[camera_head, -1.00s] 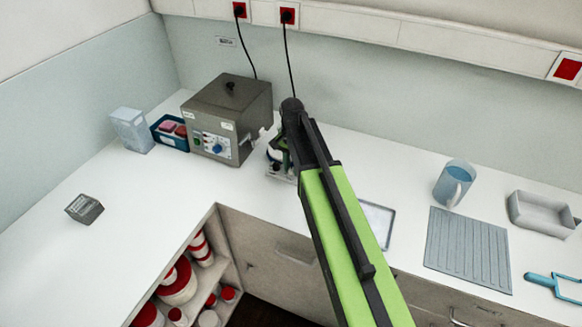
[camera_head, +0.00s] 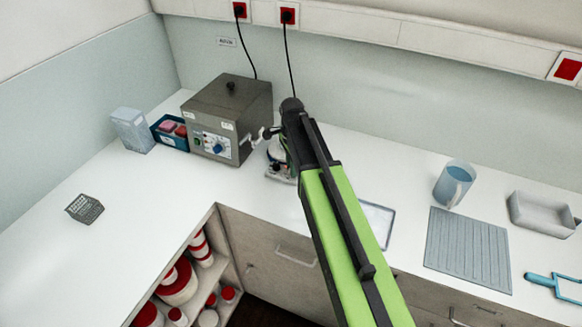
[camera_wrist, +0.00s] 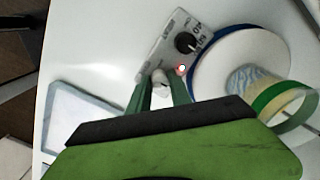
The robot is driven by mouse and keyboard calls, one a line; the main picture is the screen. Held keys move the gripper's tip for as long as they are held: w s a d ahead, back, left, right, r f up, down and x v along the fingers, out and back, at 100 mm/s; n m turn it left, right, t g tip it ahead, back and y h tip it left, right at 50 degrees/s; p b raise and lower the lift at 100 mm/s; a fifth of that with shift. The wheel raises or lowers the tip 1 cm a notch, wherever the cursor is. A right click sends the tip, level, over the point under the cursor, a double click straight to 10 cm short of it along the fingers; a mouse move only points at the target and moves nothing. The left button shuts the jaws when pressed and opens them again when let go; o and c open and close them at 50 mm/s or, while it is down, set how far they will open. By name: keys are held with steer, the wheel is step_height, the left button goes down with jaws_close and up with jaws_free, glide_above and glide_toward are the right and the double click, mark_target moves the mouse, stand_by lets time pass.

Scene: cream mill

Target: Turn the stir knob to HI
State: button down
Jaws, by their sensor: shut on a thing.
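A stirrer with a round white top plate (camera_wrist: 215,65) shows in the wrist view. Its grey front panel (camera_wrist: 160,45) carries a black knob (camera_wrist: 186,43), a small red light (camera_wrist: 181,69) and a pale knob (camera_wrist: 160,78). My gripper (camera_wrist: 163,84) has its green fingers closed on either side of the pale knob. The panel lettering is too blurred to tell which knob is for stirring or where it points. In the head view the stirrer (camera_head: 279,172) is mostly hidden behind my arm, and my fingers cannot be made out.
A grey lidded bath (camera_head: 235,105) stands left of the stirrer. In the wrist view a clear vessel with a green and yellow band (camera_wrist: 287,103) is close on the right. The left counter is mostly clear.

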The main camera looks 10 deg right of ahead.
steer(key=shift+w+a, duration=0.1)
stand_by(0.3)
steer(key=c, duration=1.2)
jaws_free()
steer(key=shift+r, duration=0.1)
step_height(320, 180, up, 17)
steer(key=p, duration=1.7)
steer(key=shift+r, duration=0.1)
